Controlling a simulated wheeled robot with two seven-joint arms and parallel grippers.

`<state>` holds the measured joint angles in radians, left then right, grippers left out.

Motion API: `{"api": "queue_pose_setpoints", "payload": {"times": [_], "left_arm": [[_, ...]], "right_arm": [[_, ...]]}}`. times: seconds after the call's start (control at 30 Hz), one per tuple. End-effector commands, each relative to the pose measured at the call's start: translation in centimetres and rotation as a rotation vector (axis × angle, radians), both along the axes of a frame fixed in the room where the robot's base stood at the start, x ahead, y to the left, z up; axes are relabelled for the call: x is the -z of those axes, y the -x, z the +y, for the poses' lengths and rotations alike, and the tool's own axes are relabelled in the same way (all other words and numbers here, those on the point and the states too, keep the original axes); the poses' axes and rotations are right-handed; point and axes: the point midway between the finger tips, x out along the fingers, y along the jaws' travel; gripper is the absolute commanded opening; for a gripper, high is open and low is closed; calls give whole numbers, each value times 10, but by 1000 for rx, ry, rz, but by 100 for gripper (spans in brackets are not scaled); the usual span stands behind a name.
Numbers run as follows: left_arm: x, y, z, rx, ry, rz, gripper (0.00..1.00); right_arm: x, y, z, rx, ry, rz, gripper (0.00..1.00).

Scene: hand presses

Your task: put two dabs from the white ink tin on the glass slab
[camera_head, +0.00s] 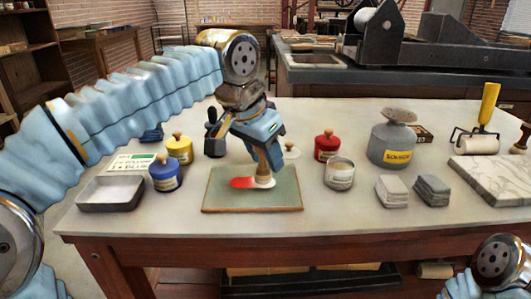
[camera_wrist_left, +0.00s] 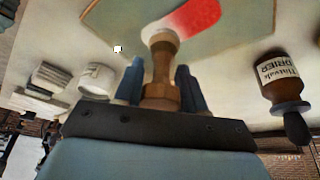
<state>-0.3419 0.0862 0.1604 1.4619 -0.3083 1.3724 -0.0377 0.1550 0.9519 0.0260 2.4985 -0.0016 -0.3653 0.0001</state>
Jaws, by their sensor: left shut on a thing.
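The white ink tin (camera_head: 340,174) stands without a lid to the right of the glass slab (camera_head: 282,195). A white lid with a wooden knob (camera_head: 291,151) lies behind the slab. My left gripper (camera_head: 264,150) is shut on a wooden-handled dabber (camera_head: 268,171), held roughly upright over the slab. The dabber's pale end is at the slab surface, beside a red ink patch (camera_head: 242,183); whether it touches is unclear. In the left wrist view the dabber (camera_wrist_left: 160,90) sits between the fingers, the red patch (camera_wrist_left: 198,16) beyond its end. No separate white dab is discernible. My right gripper is not visible.
Blue (camera_head: 165,174), yellow (camera_head: 179,150) and red (camera_head: 327,147) lidded tins stand around the slab. A drier bottle (camera_wrist_left: 280,80) stands near the gripper. A grey tray (camera_head: 112,193), folded cloths (camera_head: 392,190), a grey can (camera_head: 391,145), a roller (camera_head: 478,145) and a marble slab (camera_head: 497,180) are further out.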

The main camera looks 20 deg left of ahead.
Motion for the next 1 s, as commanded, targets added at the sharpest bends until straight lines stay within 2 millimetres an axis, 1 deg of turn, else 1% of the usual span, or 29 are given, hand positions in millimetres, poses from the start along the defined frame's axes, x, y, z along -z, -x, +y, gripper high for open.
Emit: {"api": "queue_pose_setpoints", "payload": {"times": [0.53, 0.57, 0.7, 0.8, 1.0], "left_arm": [[-52, 0, 0, 0, 0, 0, 9], [-52, 0, 0, 0, 1, -2, 9], [-64, -1, 0, 0, 1, -2, 9], [-69, 0, 0, 0, 0, -1, 9], [-69, 0, 0, 0, 0, -1, 9]], "right_arm": [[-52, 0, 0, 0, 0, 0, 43], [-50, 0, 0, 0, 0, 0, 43], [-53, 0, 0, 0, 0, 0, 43], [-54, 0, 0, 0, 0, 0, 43], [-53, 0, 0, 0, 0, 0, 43]]}}
